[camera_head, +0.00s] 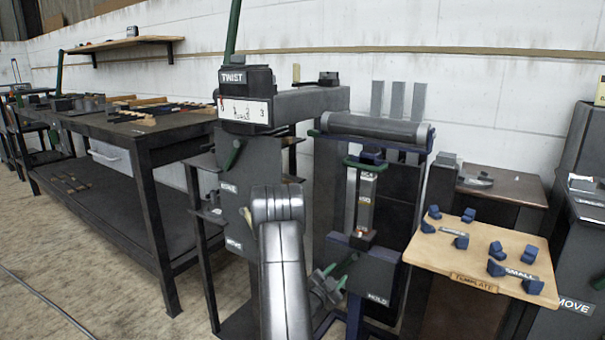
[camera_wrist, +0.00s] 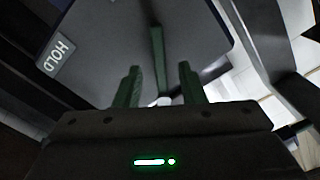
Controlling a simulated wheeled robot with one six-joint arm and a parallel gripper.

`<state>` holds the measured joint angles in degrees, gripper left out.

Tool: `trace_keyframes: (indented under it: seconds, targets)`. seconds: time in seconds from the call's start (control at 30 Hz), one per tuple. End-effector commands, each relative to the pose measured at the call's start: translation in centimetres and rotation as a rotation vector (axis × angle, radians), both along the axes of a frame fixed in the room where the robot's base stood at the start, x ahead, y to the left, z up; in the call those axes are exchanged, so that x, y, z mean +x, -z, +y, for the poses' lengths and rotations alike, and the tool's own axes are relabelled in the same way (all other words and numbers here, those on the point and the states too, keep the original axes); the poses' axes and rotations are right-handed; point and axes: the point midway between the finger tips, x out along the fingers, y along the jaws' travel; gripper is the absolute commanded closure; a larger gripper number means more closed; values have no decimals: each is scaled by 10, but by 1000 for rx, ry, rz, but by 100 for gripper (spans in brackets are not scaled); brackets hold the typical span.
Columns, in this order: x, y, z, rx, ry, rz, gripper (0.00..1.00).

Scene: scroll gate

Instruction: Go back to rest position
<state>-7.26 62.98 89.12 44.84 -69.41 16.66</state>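My gripper (camera_wrist: 159,72) shows its two green fingers set apart in the wrist view, with nothing clearly pinched between them. A green bar (camera_wrist: 157,48) on the grey HOLD plate (camera_wrist: 105,55) lies beyond and between the fingertips. I cannot tell how near it is. In the head view my gripper (camera_head: 338,276) is low in front of the HOLD plate (camera_head: 384,277), at the end of my pale arm. Whether it touches the plate is unclear.
The TWIST post (camera_head: 247,112) stands behind my arm, beside a frame with a grey roller (camera_head: 375,130). A wooden template board (camera_head: 443,255) with several blue blocks is at the right. A long dark workbench (camera_head: 150,130) stands at the left. The floor at front left is mostly clear.

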Motion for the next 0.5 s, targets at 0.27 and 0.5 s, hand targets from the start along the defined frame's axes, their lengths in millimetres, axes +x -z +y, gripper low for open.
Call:
trace_keyframes:
  seconds: [0.27, 0.5]
  targets:
    - [-47, -2, 34, 0, -4, 4, 64]
    - [-85, -2, 59, -2, -5, 3, 64]
